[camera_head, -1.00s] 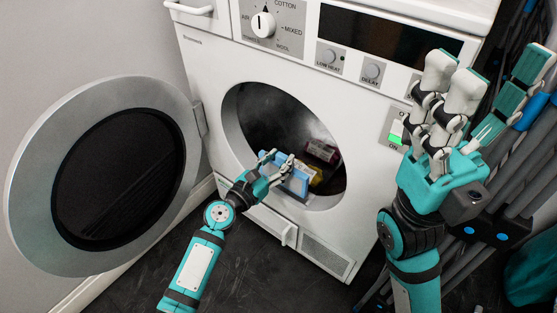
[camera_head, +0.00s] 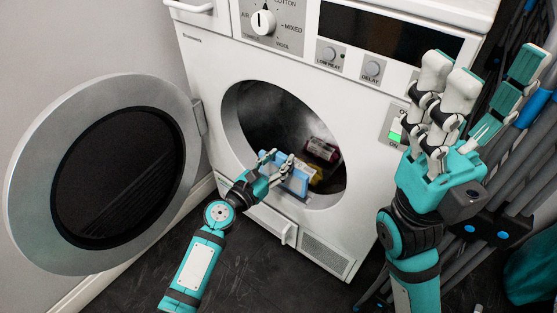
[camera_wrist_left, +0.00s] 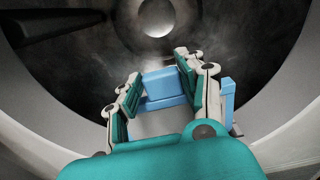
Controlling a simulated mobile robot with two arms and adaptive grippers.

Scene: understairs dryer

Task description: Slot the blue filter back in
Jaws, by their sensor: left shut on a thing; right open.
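The blue filter (camera_head: 296,184) is at the lower rim of the dryer's round opening. My left gripper (camera_head: 278,166) is shut on it. In the left wrist view the filter (camera_wrist_left: 165,88) shows between the two fingers of my left gripper (camera_wrist_left: 157,90), with another blue part to the right. The filter's lower part and its slot are hidden, so I cannot tell how far it sits in. My right gripper (camera_head: 452,95) is open and empty, raised in front of the dryer's right side, fingers pointing up.
The dryer door (camera_head: 22,190) stands wide open to the left. Inside the drum (camera_head: 265,110) lie a dark red item (camera_head: 322,150) and a yellow item (camera_head: 316,174). Grey pipes or hoses (camera_head: 510,180) crowd the right side. Dark floor (camera_head: 250,280) is clear in front.

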